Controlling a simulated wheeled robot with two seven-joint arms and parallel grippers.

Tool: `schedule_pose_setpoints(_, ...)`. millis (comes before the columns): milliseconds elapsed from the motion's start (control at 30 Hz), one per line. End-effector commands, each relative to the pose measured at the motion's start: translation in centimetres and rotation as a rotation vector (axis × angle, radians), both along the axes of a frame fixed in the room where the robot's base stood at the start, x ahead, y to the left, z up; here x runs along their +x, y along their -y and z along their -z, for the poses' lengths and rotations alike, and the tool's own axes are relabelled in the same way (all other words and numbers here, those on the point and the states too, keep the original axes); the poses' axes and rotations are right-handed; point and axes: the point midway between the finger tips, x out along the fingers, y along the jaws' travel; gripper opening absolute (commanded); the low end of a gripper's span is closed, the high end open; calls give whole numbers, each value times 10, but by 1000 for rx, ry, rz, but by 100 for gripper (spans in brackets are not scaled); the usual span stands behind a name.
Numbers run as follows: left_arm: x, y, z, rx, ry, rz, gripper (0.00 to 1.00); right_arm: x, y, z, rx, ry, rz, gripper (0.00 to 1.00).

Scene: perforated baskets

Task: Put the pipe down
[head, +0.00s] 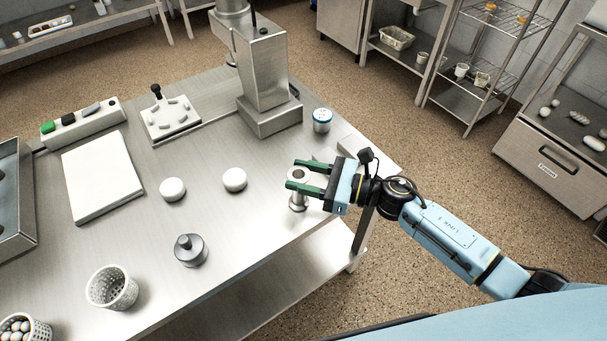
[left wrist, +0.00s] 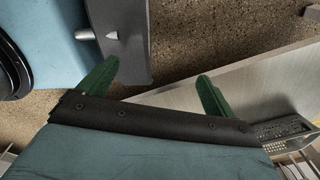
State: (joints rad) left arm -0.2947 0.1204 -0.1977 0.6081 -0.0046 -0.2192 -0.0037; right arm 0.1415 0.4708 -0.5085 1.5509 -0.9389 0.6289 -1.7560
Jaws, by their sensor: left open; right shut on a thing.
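A short metal pipe (head: 298,202) with flanged ends stands upright between the green fingers of my right gripper (head: 296,174), near the right edge of the steel table (head: 235,215). My right gripper is shut on the pipe. I cannot tell whether the pipe's lower flange touches the table top. My left gripper is outside the head view. In the left wrist view, my left gripper (left wrist: 158,84) is open and empty, with its two green fingers far apart above the floor and a metal edge.
Two white round things (head: 234,180) and a grey knobbed weight (head: 190,250) lie left of the pipe. A blue-lidded jar (head: 322,120) stands behind it. A perforated basket (head: 112,288) is at the front left. A steel column (head: 262,75) rises at the back. Table around the pipe is mostly clear.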

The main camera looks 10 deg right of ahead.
Motion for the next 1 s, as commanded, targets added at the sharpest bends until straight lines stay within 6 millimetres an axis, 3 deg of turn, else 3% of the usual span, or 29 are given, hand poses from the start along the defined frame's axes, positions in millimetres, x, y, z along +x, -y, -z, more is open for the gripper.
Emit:
schedule_pose_setpoints(100,1,-3,4,4,2,2,92,0,0,3,0,1,0,2)
schedule_pose_setpoints(133,1,-4,3,6,2,3,92,0,0,2,0,0,0,48)
schedule_pose_setpoints(267,2,-8,2,10,4,4,92,0,0,2,0,0,0,65)
schedule_pose_setpoints(667,3,-5,-4,5,5,4,92,0,0,-3,0,0,0,66)
schedule_pose_setpoints(1000,3,8,5,-11,5,-1,92,-34,60,1,-3,-3,0,66)
